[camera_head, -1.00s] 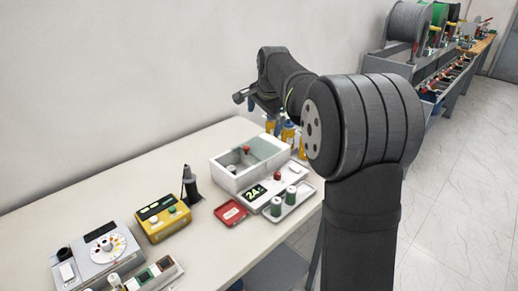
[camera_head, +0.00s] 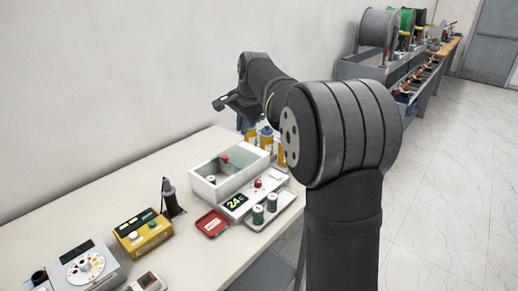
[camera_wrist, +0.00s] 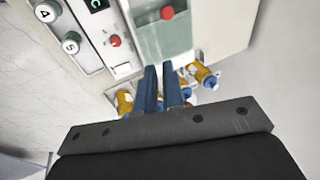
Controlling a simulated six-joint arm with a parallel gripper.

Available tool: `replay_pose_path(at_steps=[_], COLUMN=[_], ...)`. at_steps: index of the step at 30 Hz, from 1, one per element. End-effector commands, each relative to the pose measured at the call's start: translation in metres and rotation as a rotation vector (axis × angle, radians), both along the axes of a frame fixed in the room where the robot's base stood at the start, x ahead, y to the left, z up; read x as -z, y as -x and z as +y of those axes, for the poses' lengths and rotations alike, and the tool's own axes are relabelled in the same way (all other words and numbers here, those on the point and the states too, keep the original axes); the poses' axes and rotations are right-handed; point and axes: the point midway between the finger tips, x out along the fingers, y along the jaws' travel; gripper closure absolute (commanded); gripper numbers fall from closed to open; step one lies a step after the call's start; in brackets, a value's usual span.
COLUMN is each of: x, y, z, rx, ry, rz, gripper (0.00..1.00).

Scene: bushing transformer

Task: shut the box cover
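The white box (camera_head: 207,188) stands on the table beside the scale, its near part open from above. A pale green see-through cover (camera_wrist: 166,40) with a red knob (camera_wrist: 167,13) shows at the box in the wrist view. The knob also shows in the head view (camera_head: 225,158); how far the cover reaches is unclear there. My gripper (camera_head: 222,102) is raised in the air behind the box, near the wall.
A scale with a green display (camera_head: 236,202), a tray with green-and-white cylinders (camera_head: 271,205) and a red tray (camera_head: 212,223) sit beside the box. Yellow bottles with blue caps (camera_wrist: 206,77) stand close behind it. A black device (camera_head: 170,197) and yellow meter (camera_head: 142,232) stand left.

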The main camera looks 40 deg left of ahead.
Motion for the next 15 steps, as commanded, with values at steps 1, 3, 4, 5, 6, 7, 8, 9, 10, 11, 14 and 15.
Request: replay_pose_path(at_steps=[1,3,4,5,6,7,8,9,10,11,14,15], x=[0.015,0.036,0.045,0.054,0.064,0.071,0.077,0.084,0.089,0.094,0.105,0.108], y=[-0.002,0.000,0.001,0.001,0.002,0.003,0.002,0.002,0.001,0.000,-0.006,-0.011], z=[-0.004,-0.009,-0.011,-0.013,-0.016,-0.018,-0.020,-0.022,-0.024,-0.025,-0.031,-0.034], rx=[-0.032,-0.106,-0.140,-0.174,-0.220,-0.253,-0.283,-0.320,-0.345,-0.370,-0.434,-0.451], ry=[0.001,-0.019,-0.034,-0.054,-0.087,-0.115,-0.146,-0.194,-0.234,-0.276,-0.434,-0.503], rz=[0.044,0.119,0.155,0.189,0.231,0.262,0.289,0.322,0.342,0.362,0.399,0.403], gripper=[1.00,1.00,1.00,1.00,1.00,1.00,1.00,1.00,1.00,1.00,1.00,1.00])
